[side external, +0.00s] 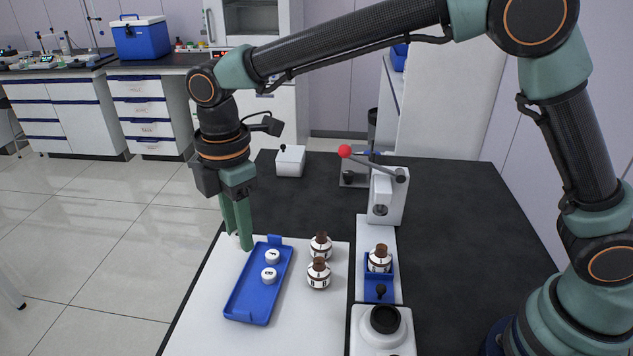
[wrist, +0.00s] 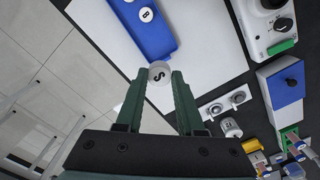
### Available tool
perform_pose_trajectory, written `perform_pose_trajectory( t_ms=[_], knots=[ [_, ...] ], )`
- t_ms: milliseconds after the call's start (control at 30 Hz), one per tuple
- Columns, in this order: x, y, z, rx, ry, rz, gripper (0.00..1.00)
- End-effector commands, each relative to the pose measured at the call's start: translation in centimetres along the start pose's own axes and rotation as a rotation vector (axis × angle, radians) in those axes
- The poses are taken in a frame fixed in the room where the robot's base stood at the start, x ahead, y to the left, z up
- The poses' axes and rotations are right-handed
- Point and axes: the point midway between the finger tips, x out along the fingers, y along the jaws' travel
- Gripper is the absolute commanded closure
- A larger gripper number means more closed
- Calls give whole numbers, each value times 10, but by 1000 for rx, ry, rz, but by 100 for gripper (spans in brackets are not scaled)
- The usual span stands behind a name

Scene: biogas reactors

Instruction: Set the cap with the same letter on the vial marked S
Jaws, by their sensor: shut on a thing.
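My gripper (wrist: 158,85) is shut on a white round cap (wrist: 159,73) marked with a black S, held between its green fingertips. In the side view my gripper (side external: 238,246) points down beside the far left end of the blue tray (side external: 246,302); the fingers mostly hide the held cap there. Two other white caps (side external: 272,256) (side external: 269,275) lie in the tray; one reads B (wrist: 147,14) in the wrist view. A third vial (side external: 380,262) sits in a blue holder (side external: 369,291). The vial letters are too small to read.
A white press with a red-knobbed lever (side external: 388,194) stands behind the blue holder. A white device with a black round top (side external: 383,330) is in front. A white box (side external: 290,161) stands at the back. The white mat (side external: 205,318) is clear left of the tray.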

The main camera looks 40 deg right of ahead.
Motion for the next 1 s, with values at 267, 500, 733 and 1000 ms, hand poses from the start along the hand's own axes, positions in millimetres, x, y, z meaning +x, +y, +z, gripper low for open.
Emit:
perform_pose_trajectory(
  t_ms=[267,500,733,1000],
  knots=[
    [-31,0,4,9,0,1,100],
    [-20,-2,60,132,-1,-2,100],
    [6,-27,143,327,-1,-2,100],
    [35,-72,212,520,0,0,100]
  ],
)
